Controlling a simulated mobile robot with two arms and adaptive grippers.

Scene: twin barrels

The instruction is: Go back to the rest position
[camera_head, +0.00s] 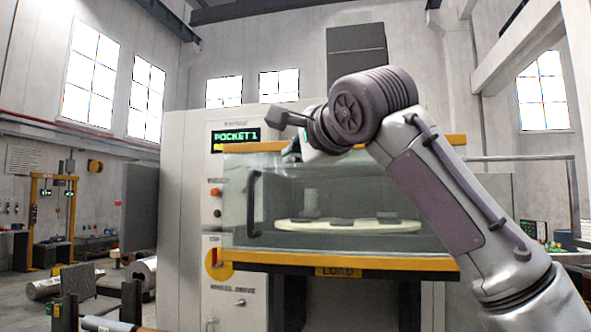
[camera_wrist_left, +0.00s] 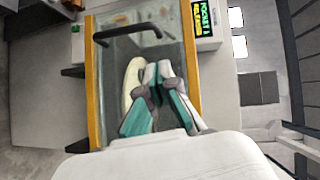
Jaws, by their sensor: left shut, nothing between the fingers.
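My left gripper (camera_head: 292,150) is mostly hidden behind its own wrist in the head view, high up in front of the machine's window. In the left wrist view its teal-padded fingers (camera_wrist_left: 155,72) come together, shut and empty. My arm reaches up from the lower right of the head view, bent at the top. The white machine (camera_head: 185,220) stands behind it, with a glazed guard (camera_head: 275,190) between yellow rails. Through the glass a pale round table (camera_head: 300,226) shows, with several dark discs on it. My right gripper is not in view.
The guard has a dark handle (camera_head: 252,203) on its left and a "LOAD" label (camera_head: 338,271) below. A display (camera_head: 234,139) reads "POCKET 1". A red and yellow switch (camera_head: 214,262) sits lower. Metal cylinders (camera_head: 145,270) lie at the left. Open air surrounds the raised elbow.

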